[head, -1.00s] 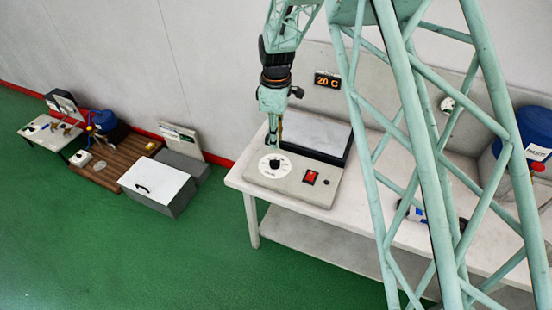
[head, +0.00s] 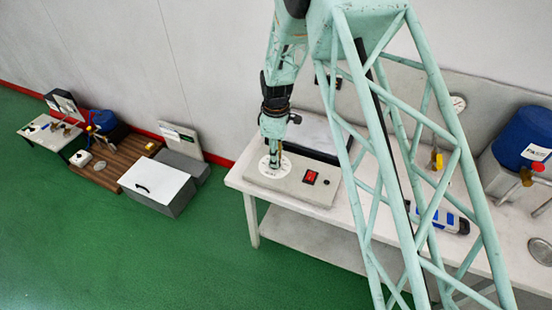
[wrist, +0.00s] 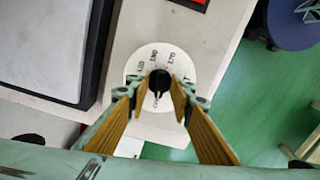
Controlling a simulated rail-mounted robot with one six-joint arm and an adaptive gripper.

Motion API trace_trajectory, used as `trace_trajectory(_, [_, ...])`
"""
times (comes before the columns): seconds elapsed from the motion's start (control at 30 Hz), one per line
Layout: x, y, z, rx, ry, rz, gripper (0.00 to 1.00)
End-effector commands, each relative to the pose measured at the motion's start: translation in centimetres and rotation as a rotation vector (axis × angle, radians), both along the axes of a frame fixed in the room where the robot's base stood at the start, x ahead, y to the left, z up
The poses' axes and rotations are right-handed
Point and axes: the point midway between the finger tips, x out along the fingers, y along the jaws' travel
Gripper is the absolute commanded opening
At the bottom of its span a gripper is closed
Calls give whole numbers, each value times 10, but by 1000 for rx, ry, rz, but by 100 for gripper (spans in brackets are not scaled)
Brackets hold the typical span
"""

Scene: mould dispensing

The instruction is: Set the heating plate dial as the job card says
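The heating plate (head: 300,182) is a beige box with a pale top on the bench. Its dial, a white disc with a dark knob, sits at its left front. In the wrist view the dial (wrist: 143,62) shows printed marks, too small to read surely, and the black knob (wrist: 160,78) has a light pointer line towards the picture's bottom. My gripper (head: 275,167) is down over the dial, pointing downward. In the wrist view my gripper's yellow-padded fingers (wrist: 160,92) stand open on either side of the knob, with gaps seeming to show. No readable job card shows.
A red switch (head: 310,177) is on the plate's front right. A blue drum (head: 525,130) and a blue-and-white device (head: 440,218) are to the right on the bench (head: 240,180). A closed white-lidded box (head: 155,182) stands on the green floor at left.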

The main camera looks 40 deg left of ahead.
Motion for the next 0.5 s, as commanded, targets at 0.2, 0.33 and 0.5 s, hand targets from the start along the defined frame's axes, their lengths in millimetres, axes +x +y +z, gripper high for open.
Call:
trace_trajectory(0.2, [0,0,-2,0,0,0,21])
trace_trajectory(0.33, [0,0,-2,0,0,0,21])
trace_trajectory(0.5, [0,0,-2,0,0,0,7])
